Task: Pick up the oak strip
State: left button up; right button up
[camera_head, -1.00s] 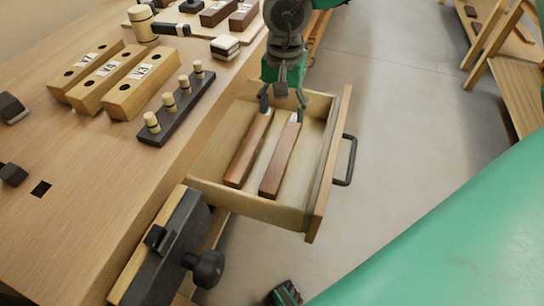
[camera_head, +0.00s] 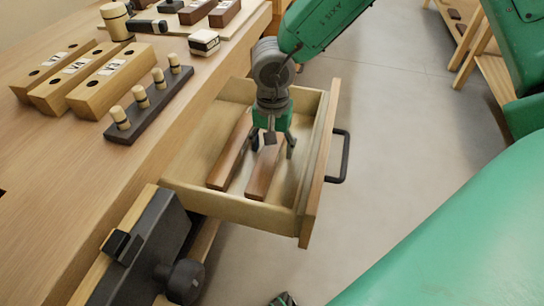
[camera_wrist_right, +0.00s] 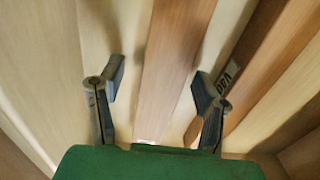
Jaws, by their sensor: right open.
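Two brown wooden strips lie side by side in the open drawer (camera_head: 235,208): a left strip (camera_head: 229,158) and a right strip (camera_head: 262,175). I cannot tell from their look which is the oak one. My right gripper (camera_head: 272,150) is open and points down into the drawer, over the right strip. In the right wrist view, one strip (camera_wrist_right: 175,60) runs between the spread fingers (camera_wrist_right: 155,85), with a gap on each side. The other strip (camera_wrist_right: 262,75) lies to the right there, with a small white label whose letters I cannot read surely.
The drawer walls and its front with a dark handle (camera_head: 340,156) surround the strips. On the bench (camera_head: 60,165) stand labelled blocks (camera_head: 110,80), a dark rack of pegs (camera_head: 150,102) and a vise (camera_head: 150,250). Open floor (camera_head: 400,130) lies to the right.

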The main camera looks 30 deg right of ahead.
jog(key=shift+f, duration=0.6)
jog(key=shift+a+r, duration=0.15)
jog(key=shift+a, duration=0.2)
jog(key=c, duration=0.3)
grip_shut()
jog(key=shift+r, duration=0.1)
